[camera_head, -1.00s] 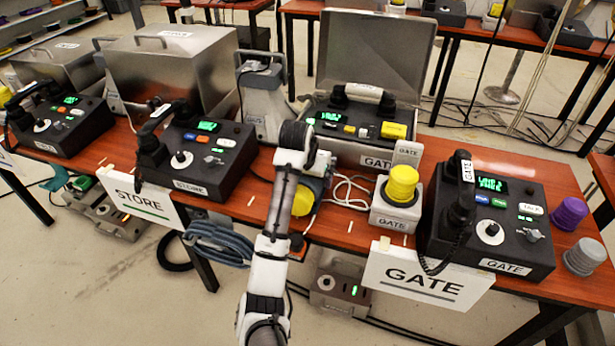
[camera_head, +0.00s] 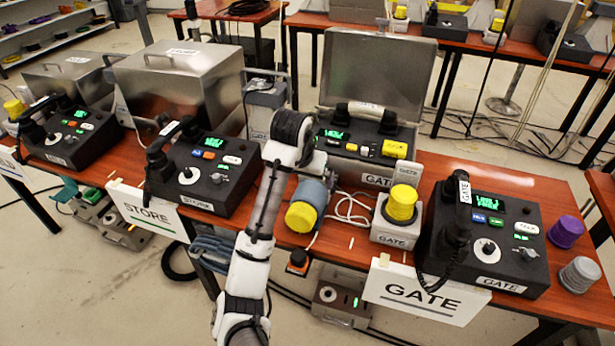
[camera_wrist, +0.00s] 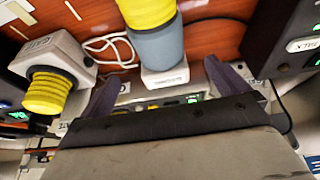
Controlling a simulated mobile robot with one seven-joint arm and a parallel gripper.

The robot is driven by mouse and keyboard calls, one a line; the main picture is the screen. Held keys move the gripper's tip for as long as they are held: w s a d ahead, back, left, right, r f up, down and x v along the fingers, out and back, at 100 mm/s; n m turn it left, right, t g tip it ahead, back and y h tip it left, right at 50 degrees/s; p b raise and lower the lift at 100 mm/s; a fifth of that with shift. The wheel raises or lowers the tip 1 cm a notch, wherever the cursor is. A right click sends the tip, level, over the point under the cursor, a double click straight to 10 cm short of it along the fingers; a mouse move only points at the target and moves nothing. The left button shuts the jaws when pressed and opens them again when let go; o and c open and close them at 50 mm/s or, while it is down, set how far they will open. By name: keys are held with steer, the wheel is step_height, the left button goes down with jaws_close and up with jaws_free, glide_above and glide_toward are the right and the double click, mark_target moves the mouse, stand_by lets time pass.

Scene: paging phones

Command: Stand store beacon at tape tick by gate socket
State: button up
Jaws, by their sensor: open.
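The store beacon (camera_head: 304,212), a grey cylinder with a yellow cap, seems to lie on its side on the red-brown table, cap toward the front edge. In the wrist view the beacon (camera_wrist: 157,45) shows its cap at the top and a white labelled base lower down, between my fingers. My gripper (camera_wrist: 165,82) is open, with no clear contact on the beacon; in the head view my arm hides its fingers. The gate socket (camera_head: 392,234), a white labelled box holding a yellow-topped beacon (camera_head: 403,200), stands to the right. A white tape tick (camera_head: 351,243) lies left of the socket.
The gate phone (camera_head: 510,255) stands right of the socket, the store phone (camera_head: 205,170) to the left. An open metal case (camera_head: 375,70) stands behind. A white cord (camera_head: 350,208) lies between beacon and socket.

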steer(key=shift+s+r, duration=0.2)
steer(key=shift+r, duration=0.2)
